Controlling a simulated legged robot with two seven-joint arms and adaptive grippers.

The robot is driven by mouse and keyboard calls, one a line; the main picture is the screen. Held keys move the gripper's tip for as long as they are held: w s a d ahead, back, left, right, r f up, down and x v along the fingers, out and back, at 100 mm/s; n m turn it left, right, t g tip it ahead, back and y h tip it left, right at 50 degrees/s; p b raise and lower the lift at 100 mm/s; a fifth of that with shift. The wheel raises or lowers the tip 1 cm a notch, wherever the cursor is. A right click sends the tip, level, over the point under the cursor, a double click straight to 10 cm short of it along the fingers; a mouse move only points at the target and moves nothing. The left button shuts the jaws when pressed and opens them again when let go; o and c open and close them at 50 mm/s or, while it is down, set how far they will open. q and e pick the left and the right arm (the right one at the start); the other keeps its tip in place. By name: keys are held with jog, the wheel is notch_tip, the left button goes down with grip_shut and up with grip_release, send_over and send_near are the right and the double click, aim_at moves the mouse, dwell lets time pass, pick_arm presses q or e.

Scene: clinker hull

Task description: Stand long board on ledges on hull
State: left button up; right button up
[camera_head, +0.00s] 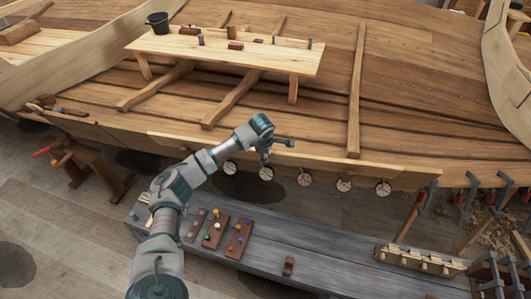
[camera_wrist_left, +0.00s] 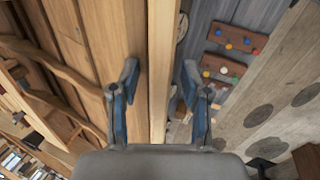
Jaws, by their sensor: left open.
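A long light-wood board (camera_head: 400,176) runs along the near side of the clinker hull (camera_head: 440,130), above a row of round pale discs (camera_head: 304,179). My left gripper (camera_head: 278,150) is over the middle part of this board, open. In the left wrist view, the board's narrow edge (camera_wrist_left: 161,40) runs between the two spread fingers of the left gripper (camera_wrist_left: 159,72). I cannot tell whether the fingers touch it. The ledges are not clearly distinguishable. My right gripper is not in view.
A grey bench (camera_head: 330,262) in front carries small boards with coloured knobs (camera_head: 215,232) and a slotted wooden block (camera_head: 420,260). A wooden table (camera_head: 290,60) with a black bucket (camera_head: 158,22) stands in the hull. Clamps (camera_head: 465,200) crowd the right side.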

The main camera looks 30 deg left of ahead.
pick_arm(q)
jog(key=a+v, duration=0.1)
jog(key=v, duration=1)
jog(key=shift+d+r, duration=0.35)
